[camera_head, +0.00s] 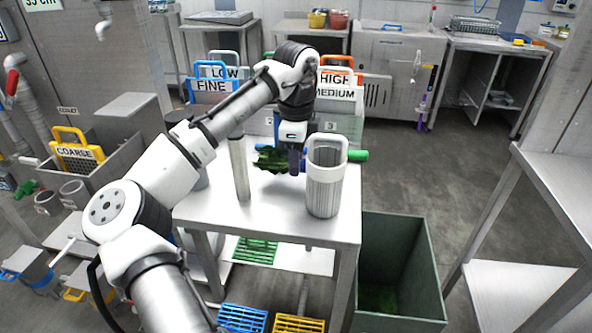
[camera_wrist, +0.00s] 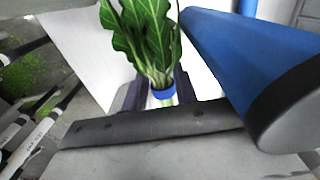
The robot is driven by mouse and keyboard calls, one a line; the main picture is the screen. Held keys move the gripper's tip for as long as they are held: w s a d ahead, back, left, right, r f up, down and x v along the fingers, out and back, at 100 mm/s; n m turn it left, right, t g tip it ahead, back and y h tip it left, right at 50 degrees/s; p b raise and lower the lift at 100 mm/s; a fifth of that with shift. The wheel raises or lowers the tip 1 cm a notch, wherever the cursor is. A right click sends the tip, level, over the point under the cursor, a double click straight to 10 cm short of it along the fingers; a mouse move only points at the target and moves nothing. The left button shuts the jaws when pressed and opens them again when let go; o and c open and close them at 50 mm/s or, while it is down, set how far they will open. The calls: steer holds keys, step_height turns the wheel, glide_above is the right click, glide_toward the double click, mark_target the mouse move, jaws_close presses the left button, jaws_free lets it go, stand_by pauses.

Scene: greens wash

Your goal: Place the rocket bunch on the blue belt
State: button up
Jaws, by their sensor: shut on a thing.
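A green leafy bunch (camera_wrist: 148,40) with pale stems and a blue band is held in my gripper (camera_wrist: 161,95) in the wrist view. I take it to be the rocket bunch. In the head view the leaves (camera_head: 270,159) stick out left of my gripper (camera_head: 295,168), above the metal table. A blue rounded surface with a dark rim (camera_wrist: 245,50) lies close on the right in the wrist view, apart from the leaves. It looks like the end of the blue belt, but most of it is out of view.
A tall grey basket with a handle (camera_head: 325,190) stands on the metal table (camera_head: 270,217), right of my gripper. A green roller end (camera_head: 358,156) shows behind it. A dark green bin (camera_head: 402,260) stands at the table's right. Signs reading FINE, LOW, HIGH and MEDIUM stand behind.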

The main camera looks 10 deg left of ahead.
steer(key=shift+f, duration=1.55)
steer(key=shift+f, duration=0.1)
steer(key=o, duration=1)
step_height(320, 180, up, 12)
steer(key=shift+r+p, duration=0.1)
steer(key=shift+p, duration=0.35)
